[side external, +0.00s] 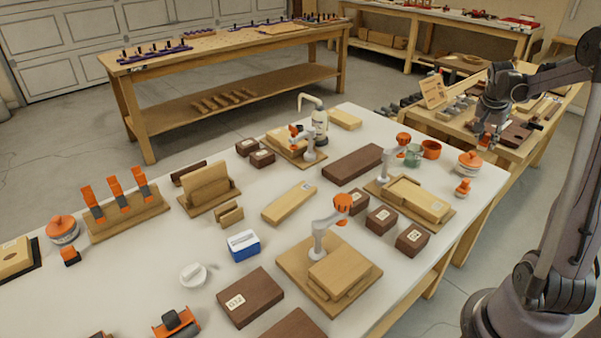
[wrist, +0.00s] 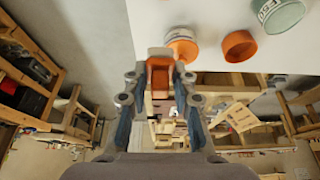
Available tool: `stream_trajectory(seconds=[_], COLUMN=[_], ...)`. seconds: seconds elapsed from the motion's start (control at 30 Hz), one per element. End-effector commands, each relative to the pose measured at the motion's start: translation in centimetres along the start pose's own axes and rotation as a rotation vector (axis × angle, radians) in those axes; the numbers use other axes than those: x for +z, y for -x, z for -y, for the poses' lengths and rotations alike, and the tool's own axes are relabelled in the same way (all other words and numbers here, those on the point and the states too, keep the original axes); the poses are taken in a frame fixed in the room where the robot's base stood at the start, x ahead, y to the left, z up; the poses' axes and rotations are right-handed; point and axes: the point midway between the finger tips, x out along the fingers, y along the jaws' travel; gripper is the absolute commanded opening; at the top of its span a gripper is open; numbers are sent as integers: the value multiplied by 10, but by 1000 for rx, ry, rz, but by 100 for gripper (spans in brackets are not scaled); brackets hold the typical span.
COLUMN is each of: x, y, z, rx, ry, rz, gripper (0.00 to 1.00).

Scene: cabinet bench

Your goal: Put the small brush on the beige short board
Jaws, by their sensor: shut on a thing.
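My gripper (side external: 487,138) is raised at the right, over or beyond the table's right end. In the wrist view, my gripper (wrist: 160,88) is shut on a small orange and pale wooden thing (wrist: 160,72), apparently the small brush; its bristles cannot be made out. A short beige board (side external: 344,118) lies flat at the back of the white table, beside a pump bottle. A longer beige board (side external: 289,203) lies near the middle. Both tops look bare, and my gripper is well away from both.
The white table (side external: 217,285) is crowded. An orange-lidded jar (side external: 468,163), an orange cup (side external: 431,149) and a green mug (side external: 413,155) stand at its right end. Clamps with orange knobs (side external: 343,203) rise from wooden bases. A dark brown board (side external: 352,164) lies between the beige boards.

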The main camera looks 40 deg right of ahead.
Motion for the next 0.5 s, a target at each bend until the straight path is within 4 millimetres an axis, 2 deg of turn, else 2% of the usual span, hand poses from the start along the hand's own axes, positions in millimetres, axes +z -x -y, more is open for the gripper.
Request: stream_trajectory(seconds=[0.13, 0.37, 0.5], x=[-7, 19, 42], y=[18, 26, 34], z=[0, 44, 78], rx=[0, -63, -115], ry=[0, 161, 294], rz=[0, 13, 22], gripper=[8, 8, 8])
